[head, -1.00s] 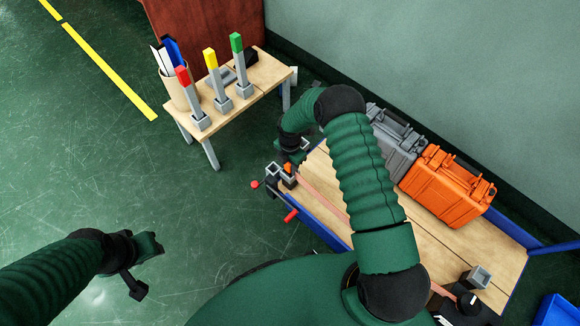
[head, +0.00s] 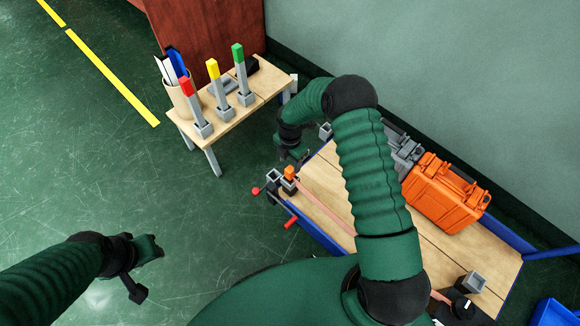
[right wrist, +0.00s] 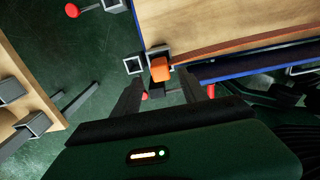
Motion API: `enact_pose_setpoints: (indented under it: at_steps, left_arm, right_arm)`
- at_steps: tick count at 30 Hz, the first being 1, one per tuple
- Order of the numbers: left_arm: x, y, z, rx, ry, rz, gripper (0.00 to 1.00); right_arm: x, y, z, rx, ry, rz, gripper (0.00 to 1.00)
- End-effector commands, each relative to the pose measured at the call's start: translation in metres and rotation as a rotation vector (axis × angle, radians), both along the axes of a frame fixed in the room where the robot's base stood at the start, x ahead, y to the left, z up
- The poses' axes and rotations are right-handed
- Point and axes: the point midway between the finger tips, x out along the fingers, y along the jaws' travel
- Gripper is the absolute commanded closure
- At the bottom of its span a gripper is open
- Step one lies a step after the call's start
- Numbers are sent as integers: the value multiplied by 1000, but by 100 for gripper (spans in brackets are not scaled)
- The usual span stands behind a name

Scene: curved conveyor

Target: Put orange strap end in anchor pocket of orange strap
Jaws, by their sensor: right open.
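The orange strap end (head: 290,172) is a small block standing at the left end of the cart top, at a grey square holder beside an open square pocket (head: 274,175). Whether it is seated fully cannot be told. The flat orange strap (head: 322,198) runs from there along the cart's near edge. In the right wrist view the orange end (right wrist: 160,69) shows between the fingertips, apart from them. My right gripper (head: 298,155) is open and empty, just behind the block. My left gripper (head: 146,270) hangs over the floor at left; its jaws are unclear.
An orange case (head: 442,190) and a grey case (head: 402,150) stand along the cart's back. Another grey pocket (head: 474,282) is at its right end. A side table (head: 225,112) holds red, yellow and green-topped posts. Floor at left is clear.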

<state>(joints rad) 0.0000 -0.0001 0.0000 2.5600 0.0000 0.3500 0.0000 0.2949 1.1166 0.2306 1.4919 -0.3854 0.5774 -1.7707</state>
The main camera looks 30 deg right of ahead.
Motion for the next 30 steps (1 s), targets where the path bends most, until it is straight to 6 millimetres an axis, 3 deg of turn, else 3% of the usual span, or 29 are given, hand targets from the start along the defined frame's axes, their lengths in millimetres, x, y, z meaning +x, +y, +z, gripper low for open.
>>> enact_pose_setpoints:
  at_steps: [1,7,10,14,15,19,21,24,30]
  left_arm:
    - [0,0,9,0,0,0,64]
    - [0,0,14,0,0,0,64]
    - [0,0,14,0,0,0,64]
    - [0,0,13,0,0,0,64]
    - [0,0,13,0,0,0,64]
    - [0,0,13,0,0,0,64]
    - [0,0,13,0,0,0,64]
    - [0,0,13,0,0,0,64]
    - [0,0,13,0,0,0,64]
  right_arm:
    - [0,0,16,0,-1,0,49]
    - [-1,2,39,-1,-1,-15,49]
    - [-8,9,66,-9,-21,-147,49]
    - [-44,30,133,-7,-80,-584,49]
    - [-61,36,154,5,-103,-760,49]
    - [-123,52,203,85,-160,-1323,49]
    - [-152,58,217,139,-168,-1566,49]
    - [-179,63,225,199,-164,-1799,49]
    - [-190,64,227,224,-156,-1903,49]
